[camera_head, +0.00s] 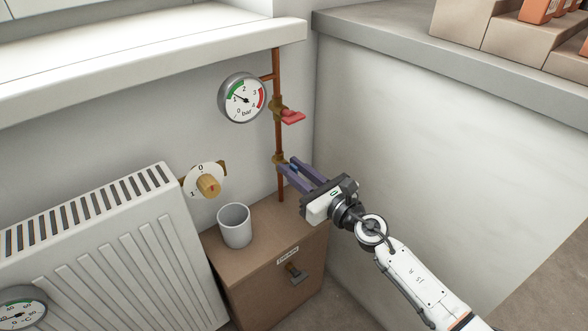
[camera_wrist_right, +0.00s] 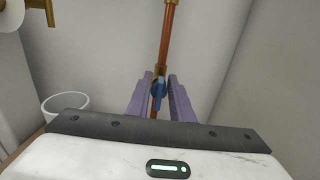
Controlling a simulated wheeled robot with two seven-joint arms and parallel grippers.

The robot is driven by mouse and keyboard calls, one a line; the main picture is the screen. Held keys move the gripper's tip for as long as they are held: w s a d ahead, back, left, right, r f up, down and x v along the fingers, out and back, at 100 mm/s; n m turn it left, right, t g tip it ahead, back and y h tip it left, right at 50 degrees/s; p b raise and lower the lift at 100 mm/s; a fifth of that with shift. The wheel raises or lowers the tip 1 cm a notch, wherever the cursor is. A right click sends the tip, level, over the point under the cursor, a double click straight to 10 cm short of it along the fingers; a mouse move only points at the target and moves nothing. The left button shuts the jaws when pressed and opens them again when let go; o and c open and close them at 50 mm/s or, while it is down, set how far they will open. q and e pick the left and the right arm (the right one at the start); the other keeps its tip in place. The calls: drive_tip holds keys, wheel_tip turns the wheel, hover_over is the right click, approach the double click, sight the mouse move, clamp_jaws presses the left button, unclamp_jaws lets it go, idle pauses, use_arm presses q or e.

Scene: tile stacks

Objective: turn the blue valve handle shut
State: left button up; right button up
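The blue valve handle (camera_wrist_right: 159,88) sits on a brass valve body on the vertical copper pipe, and in the wrist view it appears roughly in line with the pipe. In the head view only a small bit of the blue handle (camera_head: 293,166) shows, the rest hidden by my fingers. My right gripper (camera_head: 287,165) reaches in from the lower right, its two purple fingers at the valve. In the wrist view the fingers of my right gripper (camera_wrist_right: 160,78) stand apart, one on each side of the handle, with gaps visible. My left gripper is not in view.
A red valve handle (camera_head: 292,116) and a pressure gauge (camera_head: 242,98) sit higher on the pipe (camera_head: 277,70). A white cup (camera_head: 234,226) stands on the brown cabinet (camera_head: 262,246) below. A dial knob (camera_head: 208,185) and white radiator (camera_head: 110,250) are left. A wall stands close on the right.

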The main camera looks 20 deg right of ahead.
clamp_jaws()
drive_tip(key=shift+m, duration=0.3)
drive_tip(key=shift+d+m+p, duration=0.15)
drive_tip(key=shift+m+p, duration=0.15)
drive_tip(key=shift+m, duration=0.6)
use_arm(q)
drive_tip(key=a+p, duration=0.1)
drive_tip(key=p, duration=0.1)
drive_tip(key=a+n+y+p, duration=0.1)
drive_tip(key=p, duration=0.1)
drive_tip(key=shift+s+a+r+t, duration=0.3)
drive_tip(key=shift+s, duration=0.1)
use_arm(e)
drive_tip(key=m, duration=1)
drive_tip(key=d+f+m, duration=0.1)
drive_tip(key=m, duration=0.4)
drive_tip(key=shift+w+f, duration=0.1)
drive_tip(key=shift+w, duration=0.1)
drive_tip(key=shift+m, duration=0.4)
